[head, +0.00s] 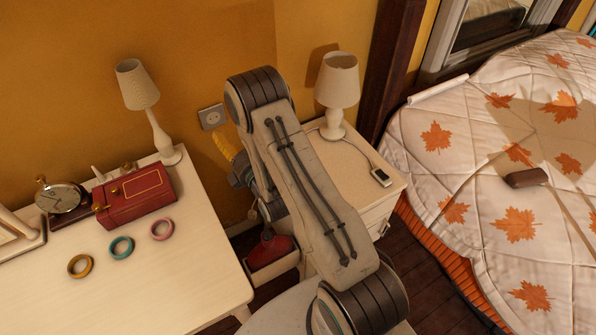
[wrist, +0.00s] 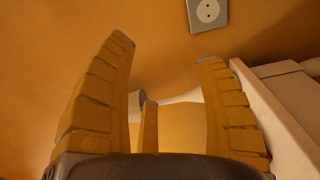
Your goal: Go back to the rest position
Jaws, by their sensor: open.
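In the head view my arm rises through the middle of the picture and hides most of the gripper. Only a yellow finger (head: 223,148) shows left of the arm, in front of the orange wall, between the desk and the nightstand.
The wall socket (head: 212,117) shows near the gripper and in the wrist view (wrist: 207,12). The white desk (head: 190,270) at left bears a lamp, red box, clock and three rings. The nightstand (head: 385,160) bears a lamp and small device. A bin (head: 272,269) stands between; a bed (head: 480,190) is right.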

